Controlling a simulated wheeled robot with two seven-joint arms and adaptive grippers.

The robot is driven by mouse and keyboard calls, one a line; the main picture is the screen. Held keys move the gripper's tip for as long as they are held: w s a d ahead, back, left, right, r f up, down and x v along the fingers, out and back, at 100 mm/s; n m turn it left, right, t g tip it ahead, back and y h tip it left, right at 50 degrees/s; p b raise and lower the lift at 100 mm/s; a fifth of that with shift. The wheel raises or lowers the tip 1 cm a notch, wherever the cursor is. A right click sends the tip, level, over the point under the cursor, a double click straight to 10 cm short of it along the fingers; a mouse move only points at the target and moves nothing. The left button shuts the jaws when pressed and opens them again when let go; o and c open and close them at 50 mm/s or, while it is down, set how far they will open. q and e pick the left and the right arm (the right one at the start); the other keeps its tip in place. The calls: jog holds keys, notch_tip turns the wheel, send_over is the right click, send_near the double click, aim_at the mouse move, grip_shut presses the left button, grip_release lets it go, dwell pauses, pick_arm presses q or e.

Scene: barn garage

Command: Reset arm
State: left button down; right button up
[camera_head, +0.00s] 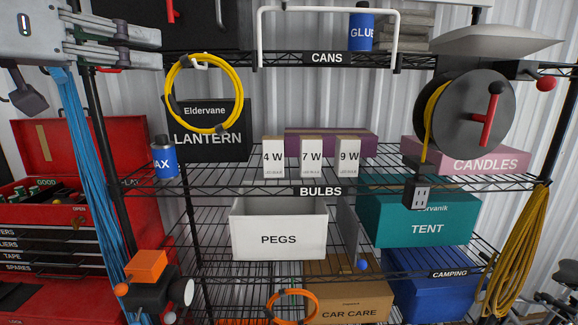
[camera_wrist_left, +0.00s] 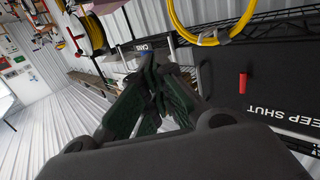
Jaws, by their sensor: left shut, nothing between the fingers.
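My left arm reaches in at the top left of the head view, with its left gripper (camera_head: 118,42) high in front of the shelf rack. In the left wrist view, the dark ribbed fingers of this gripper (camera_wrist_left: 152,95) are together, with nothing held between them. The exact fingertips are hard to make out in the head view. My right gripper is in neither view.
The wire rack holds a white PEGS box (camera_head: 279,240), small bulb boxes (camera_head: 311,158), a teal TENT box (camera_head: 425,222) and a black LANTERN box (camera_head: 207,146). A yellow cable coil (camera_head: 167,95) hangs near my left arm. A red toolbox (camera_head: 120,150) stands at left.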

pick_arm(q)
jog(key=w+d+f+n+g+y, duration=0.1)
jog(key=w+f, duration=0.3)
jog(key=f, duration=0.6)
jog(key=w+f+n+y, duration=0.1)
jog(key=w+f+y, duration=0.1)
jog(key=w+f, duration=0.5)
jog(key=w+d+f+g+y, duration=0.1)
jog(key=w+f, duration=0.1)
jog(key=f, duration=1)
notch_tip(320, 180, down, 19)
jog(key=s+n+g+y, duration=0.2)
jog(key=y, duration=0.1)
jog(key=s+a+f+n+g+y, duration=0.1)
jog(key=s+a+f+g+y, duration=0.15)
jog(key=s+f, duration=0.85)
jog(key=s+a+f+n+g+y, duration=0.1)
jog(key=s+a+f+g, duration=0.15)
jog(key=s+f, duration=0.85)
notch_tip(320, 180, down, 37)
jog(key=s+g, duration=0.2)
jog(key=s+a+f, duration=0.2)
jog(key=s+f, duration=0.7)
jog(key=s, duration=0.2)
jog(key=s+a+f, duration=0.2)
jog(key=s+f, duration=0.8)
jog(key=s, duration=0.1)
jog(key=shift+g+y, duration=0.35)
jog(key=shift+g, duration=0.05)
